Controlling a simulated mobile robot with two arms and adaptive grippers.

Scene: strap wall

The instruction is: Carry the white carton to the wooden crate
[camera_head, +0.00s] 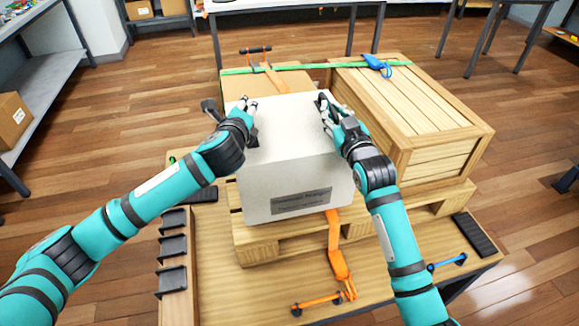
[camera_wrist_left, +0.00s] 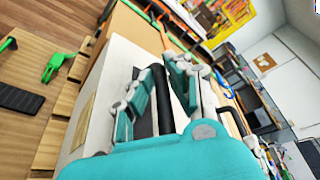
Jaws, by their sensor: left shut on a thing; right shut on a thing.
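The white carton (camera_head: 288,170) with a grey label stands upright on the wooden pallet (camera_head: 262,246), in the middle of the head view. My left gripper (camera_head: 246,112) is shut on it at its top left. My right gripper (camera_head: 325,106) is shut on it at its top right. In the left wrist view the carton (camera_wrist_left: 108,82) is beside my left gripper (camera_wrist_left: 170,82), and a dark bar shows by the fingers. The exact contacts are partly hidden. The wooden crate (camera_head: 440,135) with a slatted lid stands right behind the carton.
A brown cardboard box (camera_head: 238,84) is behind the carton. A green strap (camera_head: 300,67) runs across the back, with a blue buckle (camera_head: 377,65) on the crate. An orange strap (camera_head: 338,262) hangs in front. Black holders (camera_head: 173,250) line the left edge. Shelves stand at left.

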